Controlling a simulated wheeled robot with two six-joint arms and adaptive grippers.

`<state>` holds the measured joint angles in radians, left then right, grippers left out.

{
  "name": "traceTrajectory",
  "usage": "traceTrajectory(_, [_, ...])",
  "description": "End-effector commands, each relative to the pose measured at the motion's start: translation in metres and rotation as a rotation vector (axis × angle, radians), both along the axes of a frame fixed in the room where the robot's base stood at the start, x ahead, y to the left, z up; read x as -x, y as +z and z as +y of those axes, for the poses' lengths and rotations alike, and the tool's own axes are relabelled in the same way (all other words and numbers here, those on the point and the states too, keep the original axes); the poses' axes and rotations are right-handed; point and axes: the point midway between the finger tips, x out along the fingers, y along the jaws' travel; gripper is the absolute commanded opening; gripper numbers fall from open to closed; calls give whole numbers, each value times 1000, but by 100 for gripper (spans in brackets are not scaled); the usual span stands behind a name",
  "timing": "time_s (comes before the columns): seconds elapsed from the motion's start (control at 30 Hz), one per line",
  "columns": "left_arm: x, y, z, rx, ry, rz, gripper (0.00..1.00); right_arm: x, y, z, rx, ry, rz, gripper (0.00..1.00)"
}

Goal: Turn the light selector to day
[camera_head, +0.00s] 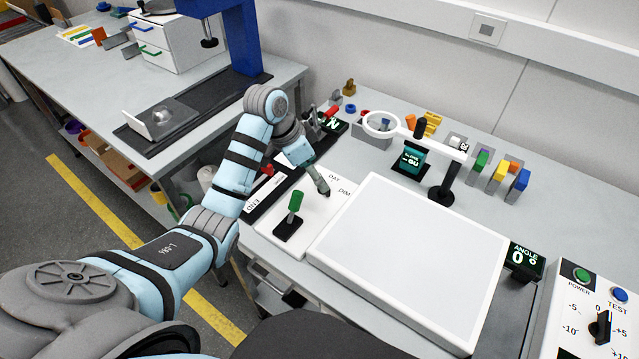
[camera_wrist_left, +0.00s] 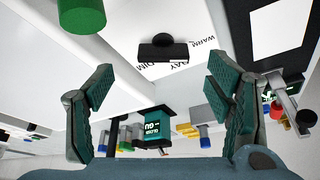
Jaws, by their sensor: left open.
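The light selector is a black knob (camera_wrist_left: 163,50) on a white panel (camera_wrist_left: 130,28), ringed by the labels WARM, DAY and DIM. In the wrist view it shows between and beyond my fingertips, apart from them. I cannot tell which label it points to. In the head view my left gripper (camera_head: 320,182) is over the panel (camera_head: 318,228), beside the DAY and DIM labels, and hides most of the knob. My left gripper also shows in the wrist view (camera_wrist_left: 163,95), with its two fingers wide apart and nothing between them. My right gripper is not in view.
A green-handled lever (camera_head: 296,201) stands on the same panel, near the gripper. A large white light plate (camera_head: 410,262) lies to the right. A ring magnifier (camera_head: 381,124), a small teal display (camera_head: 411,158) and coloured blocks (camera_head: 482,160) stand behind. A control box (camera_head: 575,315) is at lower right.

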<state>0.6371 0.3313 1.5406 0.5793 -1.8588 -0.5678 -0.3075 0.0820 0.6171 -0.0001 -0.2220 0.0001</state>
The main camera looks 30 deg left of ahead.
Motion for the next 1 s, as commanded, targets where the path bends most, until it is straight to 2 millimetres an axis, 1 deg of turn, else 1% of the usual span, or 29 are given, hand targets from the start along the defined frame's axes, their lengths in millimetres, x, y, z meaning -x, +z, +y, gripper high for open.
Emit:
traceTrajectory(0.03, [-3, -14, -3, 1, 1, 3, 73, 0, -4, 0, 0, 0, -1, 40])
traceTrajectory(0.1, [-7, -27, -6, 0, 1, 3, 73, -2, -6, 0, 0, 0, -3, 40])
traceTrajectory(0.2, [-11, -39, -8, -1, 4, 2, 73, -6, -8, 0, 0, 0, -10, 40])
traceTrajectory(0.3, [-13, -43, -9, -2, 5, 1, 73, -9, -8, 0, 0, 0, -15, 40])
traceTrajectory(0.5, [-13, -43, -8, -2, 5, -1, 73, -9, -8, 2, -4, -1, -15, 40])
traceTrajectory(0.57, [-13, -43, -8, -2, 5, -1, 65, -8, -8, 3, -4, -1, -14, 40])
traceTrajectory(0.8, [-13, -43, -8, -1, 6, 0, 27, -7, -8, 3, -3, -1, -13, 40])
traceTrajectory(0.83, [-13, -43, -8, -1, 6, 0, 25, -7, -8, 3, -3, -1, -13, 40])
traceTrajectory(1.0, [-13, -42, -8, -2, -3, 1, 25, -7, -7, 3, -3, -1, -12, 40])
